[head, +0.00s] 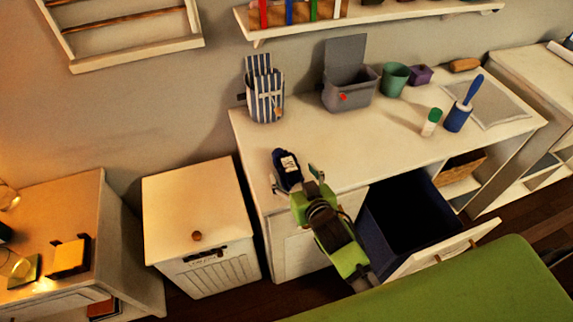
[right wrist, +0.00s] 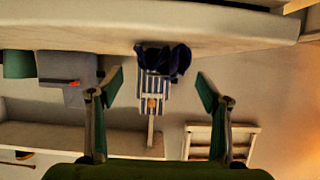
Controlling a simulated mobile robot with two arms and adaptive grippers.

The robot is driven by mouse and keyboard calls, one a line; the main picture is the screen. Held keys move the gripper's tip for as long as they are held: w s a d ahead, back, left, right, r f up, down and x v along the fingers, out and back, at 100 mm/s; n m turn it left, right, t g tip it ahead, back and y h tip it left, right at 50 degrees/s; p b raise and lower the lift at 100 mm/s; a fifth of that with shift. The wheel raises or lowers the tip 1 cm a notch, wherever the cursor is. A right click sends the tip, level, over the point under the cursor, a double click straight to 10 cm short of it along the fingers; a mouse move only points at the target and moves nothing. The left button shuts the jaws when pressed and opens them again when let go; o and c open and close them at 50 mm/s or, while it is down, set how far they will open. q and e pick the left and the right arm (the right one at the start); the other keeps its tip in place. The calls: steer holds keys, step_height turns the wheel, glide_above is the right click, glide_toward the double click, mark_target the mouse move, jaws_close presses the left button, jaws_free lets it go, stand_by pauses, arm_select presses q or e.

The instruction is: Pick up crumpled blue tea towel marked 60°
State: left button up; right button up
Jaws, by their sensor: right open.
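The crumpled dark blue tea towel (head: 284,179) lies at the near left edge of the white counter in the head view. A white label shows on it, but its marking is too small to read. My right gripper (head: 294,178) is open at the towel's near side, its fingers spread to either side. In the right wrist view, which looks upside down, the towel (right wrist: 181,61) shows ahead of the open gripper (right wrist: 159,79). I cannot tell whether the fingers touch it. My left gripper is out of view.
A striped peg bag (head: 265,100) and a grey box (head: 349,92) stand behind on the counter (head: 390,138). An open drawer (head: 445,254) juts out right of my arm. A white hamper (head: 197,190) stands left. A green surface (head: 480,290) fills the front right.

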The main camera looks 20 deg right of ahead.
mark_target(288, 167)
steer(key=shift+p+x, duration=0.5)
steer(key=shift+x, duration=2.5)
steer(key=shift+s+f, duration=0.1)
steer(key=c, duration=1.2)
